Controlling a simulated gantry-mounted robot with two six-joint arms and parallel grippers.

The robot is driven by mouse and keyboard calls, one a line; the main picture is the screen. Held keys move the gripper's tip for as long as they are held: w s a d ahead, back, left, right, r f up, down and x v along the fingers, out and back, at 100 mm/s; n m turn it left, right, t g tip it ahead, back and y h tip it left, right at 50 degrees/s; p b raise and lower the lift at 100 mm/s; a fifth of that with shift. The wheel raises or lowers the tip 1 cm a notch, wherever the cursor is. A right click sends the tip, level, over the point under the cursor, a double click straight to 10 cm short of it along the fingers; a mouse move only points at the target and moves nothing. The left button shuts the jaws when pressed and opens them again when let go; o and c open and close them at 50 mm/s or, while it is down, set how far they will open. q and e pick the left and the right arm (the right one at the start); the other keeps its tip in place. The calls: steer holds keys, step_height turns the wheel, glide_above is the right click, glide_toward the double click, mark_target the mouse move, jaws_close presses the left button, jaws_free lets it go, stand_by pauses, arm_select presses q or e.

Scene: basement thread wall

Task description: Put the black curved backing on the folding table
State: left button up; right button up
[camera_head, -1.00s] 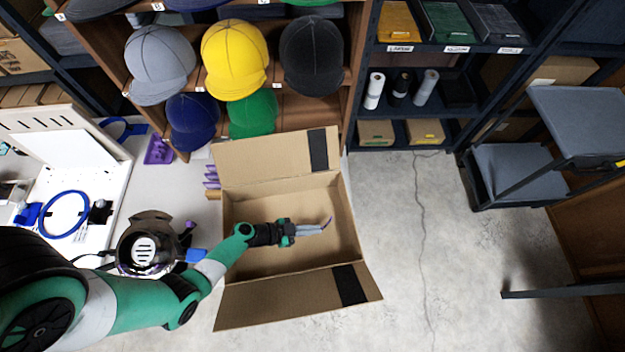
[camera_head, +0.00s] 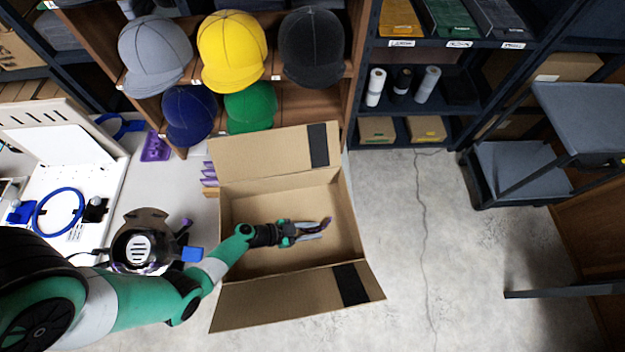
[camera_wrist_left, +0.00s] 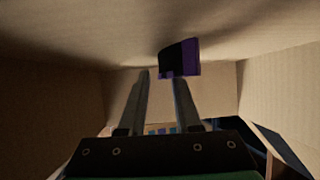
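A small curved piece, black with a purple edge (camera_head: 327,222), is inside the open cardboard box; I take it to be the backing. In the left wrist view the black and purple piece (camera_wrist_left: 180,58) shows at the tip of the right finger, beyond it rather than between the fingers. My left gripper (camera_head: 318,230) reaches low into the box with its fingers apart; a gap shows between them in the left wrist view (camera_wrist_left: 161,78). Whether a finger touches the piece is unclear. A white table (camera_head: 178,192), likely the folding table, stands left of the box. My right gripper is out of view.
The cardboard box (camera_head: 275,150) has its flaps spread. A heat-press-like machine (camera_head: 140,243) and blue hoop (camera_head: 58,212) are on the table side. Cap shelves (camera_head: 350,75) rise behind. Open floor (camera_head: 400,230) lies to the right, before a grey cart (camera_head: 520,175).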

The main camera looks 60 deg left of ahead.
arm_select(q)
steer(key=p+v, duration=0.1)
steer(key=v, duration=0.4)
steer(key=shift+s+a+r+p, duration=0.15)
steer(key=shift+s+r+p, duration=0.05)
steer(key=shift+p, duration=0.2)
steer(key=p, duration=0.2)
steer(key=r+p, duration=0.1)
steer(key=shift+s+a+p, duration=0.2)
steer(key=shift+s+p, duration=0.15)
steer(key=shift+p, duration=0.05)
steer(key=shift+s+p, duration=0.4)
steer(key=shift+p, duration=0.15)
steer(key=shift+f, duration=0.1)
